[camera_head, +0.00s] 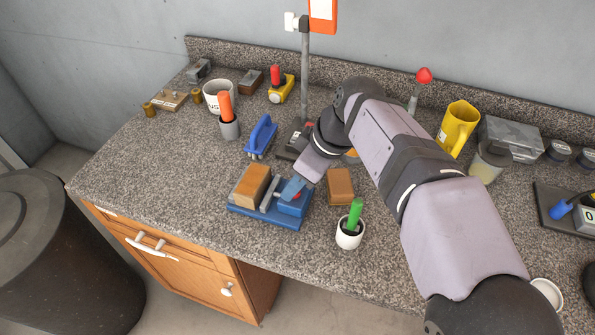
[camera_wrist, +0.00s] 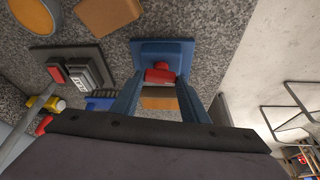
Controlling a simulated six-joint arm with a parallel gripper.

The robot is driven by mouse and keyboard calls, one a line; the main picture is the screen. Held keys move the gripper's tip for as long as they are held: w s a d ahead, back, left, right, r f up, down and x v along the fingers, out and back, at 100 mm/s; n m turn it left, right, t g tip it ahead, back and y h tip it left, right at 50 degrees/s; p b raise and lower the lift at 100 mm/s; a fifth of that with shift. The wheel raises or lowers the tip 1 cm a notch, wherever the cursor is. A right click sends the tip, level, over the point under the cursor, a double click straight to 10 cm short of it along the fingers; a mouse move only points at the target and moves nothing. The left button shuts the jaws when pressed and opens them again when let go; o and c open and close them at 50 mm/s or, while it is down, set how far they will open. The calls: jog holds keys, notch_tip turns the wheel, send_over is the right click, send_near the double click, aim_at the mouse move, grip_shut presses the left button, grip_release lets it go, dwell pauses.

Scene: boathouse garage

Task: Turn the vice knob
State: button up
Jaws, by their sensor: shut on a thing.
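The blue vice (camera_head: 268,217) stands on the granite worktop, with a wooden block (camera_head: 252,184) against its grey jaw. In the wrist view, the vice's blue base (camera_wrist: 165,49) lies beyond the fingers. Its red knob (camera_wrist: 160,76) is between the fingertips, and part of the block (camera_wrist: 160,103) shows below it. My gripper (camera_head: 293,190) reaches down over the right part of the vice. In the wrist view, my gripper (camera_wrist: 161,85) has its two blue fingers shut on the red knob. The knob is mostly hidden by the fingers in the head view.
The worktop left of the vice is clear.

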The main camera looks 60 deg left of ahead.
jog(key=shift+a+r+n+p, duration=0.1)
jog(key=shift+r+n+p, duration=0.05)
jog(key=shift+n+p, duration=0.2)
dwell(0.3)
jog(key=o, duration=1.1)
jog(key=shift+c, duration=0.2)
jog(key=v, duration=0.7)
jog(key=shift+b, duration=0.35)
jog(key=shift+w, duration=0.15)
